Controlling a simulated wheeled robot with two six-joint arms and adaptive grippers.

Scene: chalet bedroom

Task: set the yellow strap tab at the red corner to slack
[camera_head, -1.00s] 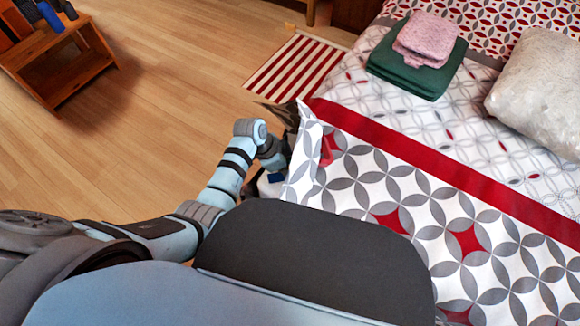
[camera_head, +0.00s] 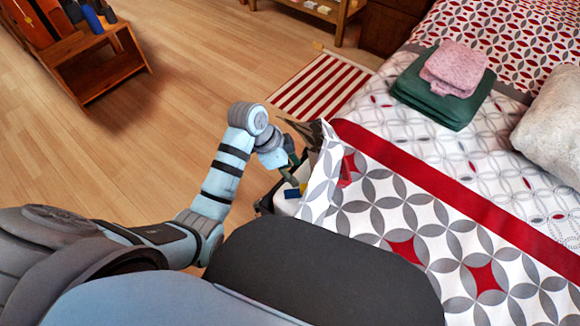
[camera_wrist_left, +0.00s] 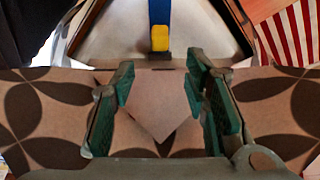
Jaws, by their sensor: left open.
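The yellow strap tab (camera_wrist_left: 160,38) sits at the lower end of a blue strap (camera_wrist_left: 160,10) against a pale surface in the left wrist view. In the head view the blue strap (camera_head: 291,192) shows small beside the hanging bed cover, close to my left gripper. A red patch (camera_head: 347,168) shows at the folded corner of the bed cover. My left gripper (camera_wrist_left: 160,105) is open and empty, its green-padded fingers apart. In the wrist picture the tab lies above the gap between the fingers. Patterned cloth (camera_wrist_left: 270,95) shows behind the fingers. My right gripper is not in view.
The bed cover (camera_head: 400,205) fills the right, with green and pink folded cloths (camera_head: 440,100) and a pillow (camera_head: 550,120). A striped red and white rug (camera_head: 320,85) lies beyond my gripper. A wooden stand (camera_head: 105,75) is far left. The floor between is clear.

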